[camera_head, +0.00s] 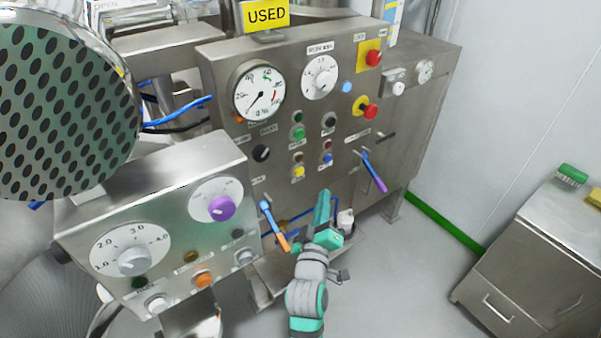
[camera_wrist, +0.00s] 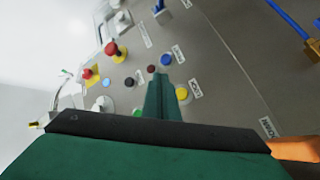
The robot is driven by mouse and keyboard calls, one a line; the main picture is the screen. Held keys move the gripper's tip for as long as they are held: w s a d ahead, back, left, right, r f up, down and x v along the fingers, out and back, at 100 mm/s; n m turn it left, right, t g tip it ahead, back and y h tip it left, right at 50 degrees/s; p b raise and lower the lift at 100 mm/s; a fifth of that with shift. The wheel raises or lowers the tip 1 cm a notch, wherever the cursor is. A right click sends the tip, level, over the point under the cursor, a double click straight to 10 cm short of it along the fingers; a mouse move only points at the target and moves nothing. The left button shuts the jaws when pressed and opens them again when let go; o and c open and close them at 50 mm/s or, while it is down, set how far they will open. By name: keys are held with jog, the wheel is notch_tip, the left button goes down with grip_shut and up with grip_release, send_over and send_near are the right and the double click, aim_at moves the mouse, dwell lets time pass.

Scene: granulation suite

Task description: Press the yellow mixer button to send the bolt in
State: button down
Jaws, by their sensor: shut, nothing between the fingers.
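The yellow button (camera_head: 298,171) sits low on the steel control panel (camera_head: 225,65) in the head view, left of a blue button (camera_head: 327,158) and below a green one (camera_head: 298,132). My gripper (camera_head: 324,197) is shut and empty, its tip below and to the right of the yellow button in this view. In the wrist view the closed fingertips (camera_wrist: 162,82) point at the panel, and the yellow button (camera_wrist: 182,93) shows just right of them, partly hidden. I cannot tell whether they touch it. No bolt can be made out.
An orange-ended blue lever (camera_head: 271,222) and a purple-ended blue lever (camera_head: 374,171) stick out on either side of my gripper. Red stop buttons (camera_head: 369,110) are at the upper right. A smaller control box (camera_head: 160,215) stands at front left. Floor is free toward the steel cabinet (camera_head: 540,250).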

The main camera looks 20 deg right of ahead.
jog(key=w+a, duration=0.2)
jog(key=w, duration=0.5)
jog(key=shift+w+a, duration=0.15)
jog(key=shift+a, duration=0.2)
jog(key=shift+w, duration=0.15)
dwell(1.7)
jog(key=shift+w+a, duration=0.15)
jog(key=shift+w, duration=0.1)
jog(key=shift+w+a, duration=0.15)
jog(key=shift+w, duration=0.25)
dwell(0.8)
jog(key=shift+s, duration=0.15)
jog(key=shift+s+d, duration=0.3)
jog(key=shift+s, duration=0.45)
jog(key=shift+s+d, duration=0.3)
jog(key=shift+s, duration=0.45)
jog(key=shift+s+d, duration=0.25)
jog(key=shift+s, duration=0.55)
jog(key=shift+s+d, duration=0.3)
jog(key=shift+s, duration=0.45)
dwell(0.5)
